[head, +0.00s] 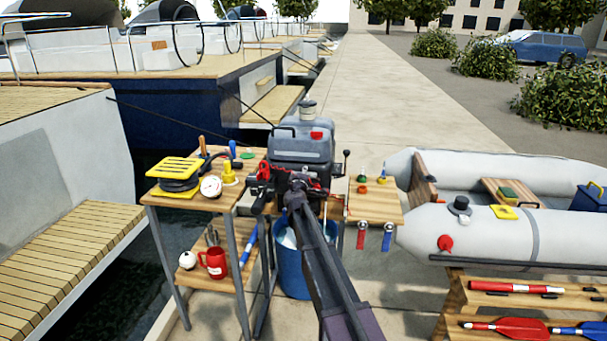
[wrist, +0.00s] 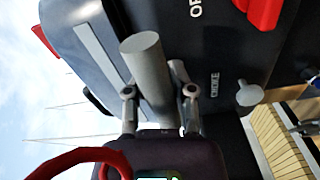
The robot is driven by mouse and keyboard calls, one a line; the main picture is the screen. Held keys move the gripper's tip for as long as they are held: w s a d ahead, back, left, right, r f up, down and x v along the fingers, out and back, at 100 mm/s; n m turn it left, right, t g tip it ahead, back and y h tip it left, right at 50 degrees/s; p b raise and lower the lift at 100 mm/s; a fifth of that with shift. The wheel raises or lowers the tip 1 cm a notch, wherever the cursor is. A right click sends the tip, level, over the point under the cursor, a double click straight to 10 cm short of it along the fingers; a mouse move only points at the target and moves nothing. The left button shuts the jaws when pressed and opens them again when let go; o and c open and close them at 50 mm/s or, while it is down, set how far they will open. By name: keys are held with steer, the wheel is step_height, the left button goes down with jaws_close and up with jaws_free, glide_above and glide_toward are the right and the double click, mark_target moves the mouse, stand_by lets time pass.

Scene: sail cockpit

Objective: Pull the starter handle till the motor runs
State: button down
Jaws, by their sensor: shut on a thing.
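The outboard motor (head: 302,143), with a grey cowl, stands upright at the middle of the head view. Its dark face with the CHOKE label (wrist: 214,85) fills much of the wrist view. The starter handle (wrist: 146,58) is a grey cylinder in front of this face. My gripper (wrist: 159,92) is shut on it, with one finger on each side. In the head view my gripper (head: 297,184) is at the motor's front, and my arm hides the handle there. I cannot see any cord behind the handle.
A choke knob (wrist: 250,93) and a red part (wrist: 262,12) sit on the motor's face. A red loop (wrist: 85,157) is close to my gripper. A tool table (head: 215,200) stands left, a small wooden shelf (head: 375,207) right, and a grey dinghy (head: 480,235) farther right.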

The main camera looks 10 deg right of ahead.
steer(key=v, duration=1.5)
steer(key=c, duration=0.6)
jaws_free()
steer(key=shift+c, duration=0.2)
steer(key=v, duration=1.2)
steer(key=shift+d+r, duration=0.1)
